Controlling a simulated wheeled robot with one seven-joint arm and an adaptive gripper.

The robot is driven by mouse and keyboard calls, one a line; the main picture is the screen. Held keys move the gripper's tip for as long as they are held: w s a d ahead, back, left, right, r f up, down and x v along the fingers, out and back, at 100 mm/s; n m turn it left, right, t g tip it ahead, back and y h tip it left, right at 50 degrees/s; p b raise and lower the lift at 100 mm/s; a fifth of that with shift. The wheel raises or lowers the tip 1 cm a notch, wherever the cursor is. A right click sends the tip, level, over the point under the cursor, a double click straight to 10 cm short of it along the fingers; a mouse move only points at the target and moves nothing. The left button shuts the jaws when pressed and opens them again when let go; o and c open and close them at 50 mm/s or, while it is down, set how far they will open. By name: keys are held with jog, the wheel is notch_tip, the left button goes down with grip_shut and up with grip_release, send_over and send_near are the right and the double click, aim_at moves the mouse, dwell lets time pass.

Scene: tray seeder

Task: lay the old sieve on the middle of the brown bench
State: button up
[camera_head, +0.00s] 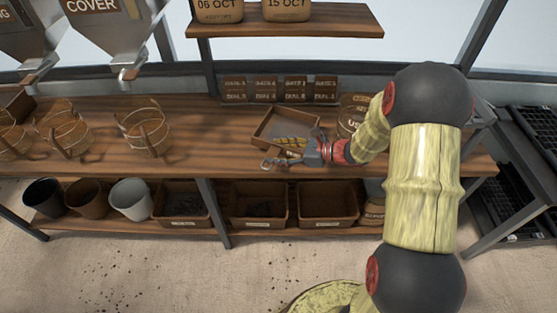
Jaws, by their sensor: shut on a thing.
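My gripper (277,154) is at the near side of the frame, reaching in from the right. It appears shut on the frame's near rim. The fingers hide part of that rim. I cannot tell whether the sieve rests on the bench or is held just above it.
Small labelled brown boxes (280,89) line the back. A labelled container (352,115) stands right of the sieve, partly behind my arm. Pots (131,198) and wooden bins (259,204) fill the lower shelf.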

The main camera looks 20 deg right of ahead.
jog(key=shift+f+b, duration=0.55)
jog(key=shift+f, duration=1.2)
jog(key=shift+f, duration=0.15)
jog(key=o, duration=1.3)
jog(key=shift+c, duration=0.2)
